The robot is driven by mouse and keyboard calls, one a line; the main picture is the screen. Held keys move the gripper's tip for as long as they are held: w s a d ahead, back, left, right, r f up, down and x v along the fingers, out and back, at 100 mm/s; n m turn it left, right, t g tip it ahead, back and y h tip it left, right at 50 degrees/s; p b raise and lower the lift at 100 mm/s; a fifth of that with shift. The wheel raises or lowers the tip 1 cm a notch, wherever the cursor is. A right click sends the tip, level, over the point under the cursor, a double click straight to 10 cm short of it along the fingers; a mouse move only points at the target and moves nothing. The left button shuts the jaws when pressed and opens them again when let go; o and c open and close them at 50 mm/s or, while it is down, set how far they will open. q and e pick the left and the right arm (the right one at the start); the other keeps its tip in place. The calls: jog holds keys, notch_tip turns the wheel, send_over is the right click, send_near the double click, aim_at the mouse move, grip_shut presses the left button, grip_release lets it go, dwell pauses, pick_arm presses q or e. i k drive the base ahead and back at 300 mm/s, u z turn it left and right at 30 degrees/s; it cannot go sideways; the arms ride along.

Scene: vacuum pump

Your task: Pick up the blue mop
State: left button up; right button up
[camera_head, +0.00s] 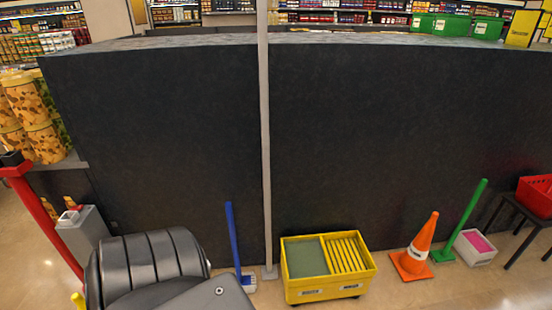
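The blue mop (233,237) stands upright, leaning slightly, in front of the dark wall, left of centre in the head view. Its thin blue handle runs down to a small white and blue head (248,281) on the floor. Neither of my grippers shows in this view.
A thin grey post (266,150) stands right beside the mop. A yellow mop bucket (325,287), an orange cone (417,248) and a green-handled tool (465,215) stand to the right.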

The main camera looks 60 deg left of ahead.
aim_at(246, 281)
jog(key=z, duration=0.05)
jog(key=i, duration=0.9)
jog(key=u, duration=0.8)
jog(key=i, duration=0.65)
jog(key=u, duration=1.05)
jog(key=i, duration=0.25)
jog(key=u, duration=0.25)
